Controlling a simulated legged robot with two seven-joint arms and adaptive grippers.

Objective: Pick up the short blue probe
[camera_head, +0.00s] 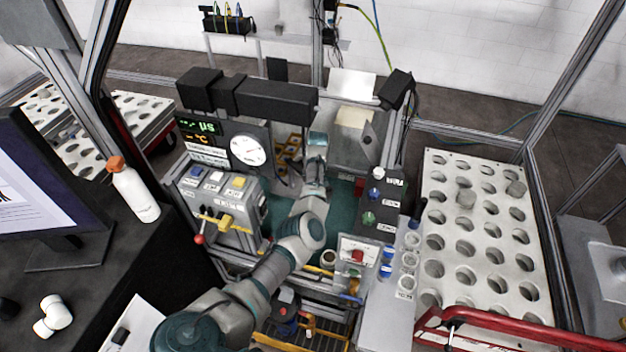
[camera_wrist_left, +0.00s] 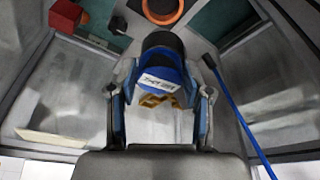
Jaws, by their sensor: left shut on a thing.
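My left gripper (camera_wrist_left: 160,112) has its two fingers on either side of a blue, dark-topped piece with a white label, which I take to be the short blue probe (camera_wrist_left: 158,76). It is shut on this piece. In the head view my left arm reaches into the middle of the machine; its fingers and the held piece cannot be made out there. My right gripper is in neither view.
A white rack with round holes (camera_head: 478,232) stands at the right, with a red bar across its front. A control box (camera_head: 215,200) and a dial gauge (camera_head: 248,150) stand left of my arm. A blue cable (camera_wrist_left: 238,115) runs beside the gripper.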

